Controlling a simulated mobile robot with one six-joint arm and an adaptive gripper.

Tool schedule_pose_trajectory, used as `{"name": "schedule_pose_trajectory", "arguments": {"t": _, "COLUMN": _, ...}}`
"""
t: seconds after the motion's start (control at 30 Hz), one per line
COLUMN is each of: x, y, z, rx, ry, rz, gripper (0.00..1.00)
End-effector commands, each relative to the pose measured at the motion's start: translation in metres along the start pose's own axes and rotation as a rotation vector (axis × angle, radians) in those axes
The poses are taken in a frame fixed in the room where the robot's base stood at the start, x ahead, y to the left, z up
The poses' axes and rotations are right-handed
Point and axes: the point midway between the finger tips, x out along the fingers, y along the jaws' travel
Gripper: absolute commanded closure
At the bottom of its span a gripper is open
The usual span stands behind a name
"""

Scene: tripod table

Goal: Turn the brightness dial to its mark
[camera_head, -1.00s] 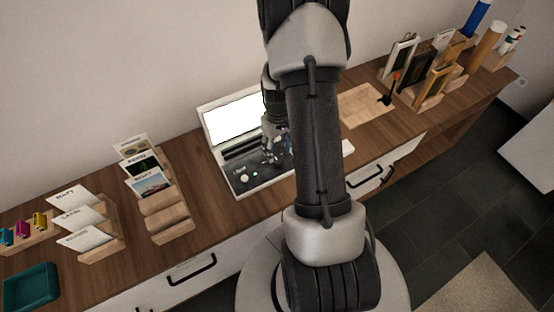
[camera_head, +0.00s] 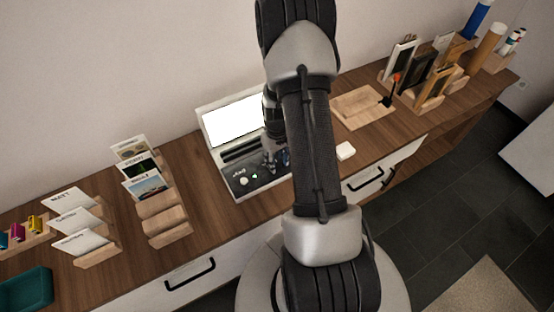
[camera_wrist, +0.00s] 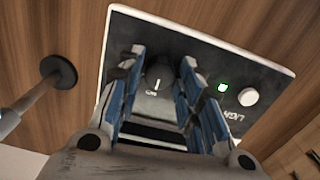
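A black dial (camera_wrist: 158,76) with a white line on it sits on the dark panel of a light-coloured device (camera_wrist: 215,57). In the head view my gripper (camera_head: 274,158) is over the right part of the device (camera_head: 207,151), and the dial is hidden there. The brightness mark cannot be made out.
A green light (camera_wrist: 223,87) and a white round button (camera_wrist: 247,96) are beside the dial. The device has a bright white screen (camera_head: 232,122). A rod with a dark round foot (camera_wrist: 58,71) stands close by on the wood. Card holders (camera_head: 165,219) stand left; a wooden tray (camera_head: 362,108) lies right.

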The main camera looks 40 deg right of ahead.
Motion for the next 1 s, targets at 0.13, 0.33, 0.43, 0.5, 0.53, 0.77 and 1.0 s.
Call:
{"name": "schedule_pose_trajectory", "arguments": {"t": 0.13, "x": -0.0001, "y": 0.0000, "z": 0.0000, "rx": 0.000, "ry": 0.000, "rz": 0.000, "gripper": 0.79}}
{"name": "schedule_pose_trajectory", "arguments": {"t": 0.33, "x": -0.0001, "y": 0.0000, "z": 0.0000, "rx": 0.000, "ry": 0.000, "rz": 0.000, "gripper": 0.93}}
{"name": "schedule_pose_trajectory", "arguments": {"t": 0.43, "x": -0.0002, "y": 0.0000, "z": 0.0000, "rx": 0.000, "ry": 0.000, "rz": 0.000, "gripper": 0.98}}
{"name": "schedule_pose_trajectory", "arguments": {"t": 0.5, "x": -0.0002, "y": 0.0000, "z": 0.0000, "rx": 0.001, "ry": 0.000, "rz": 0.000, "gripper": 0.98}}
{"name": "schedule_pose_trajectory", "arguments": {"t": 0.53, "x": -0.0002, "y": 0.0000, "z": 0.0000, "rx": 0.003, "ry": 0.000, "rz": 0.000, "gripper": 0.98}}
{"name": "schedule_pose_trajectory", "arguments": {"t": 0.77, "x": -0.0001, "y": 0.0000, "z": -0.0001, "rx": 0.055, "ry": 0.000, "rz": 0.000, "gripper": 0.98}}
{"name": "schedule_pose_trajectory", "arguments": {"t": 1.0, "x": 0.0000, "y": 0.0000, "z": -0.0001, "rx": 0.212, "ry": 0.000, "rz": 0.000, "gripper": 0.98}}
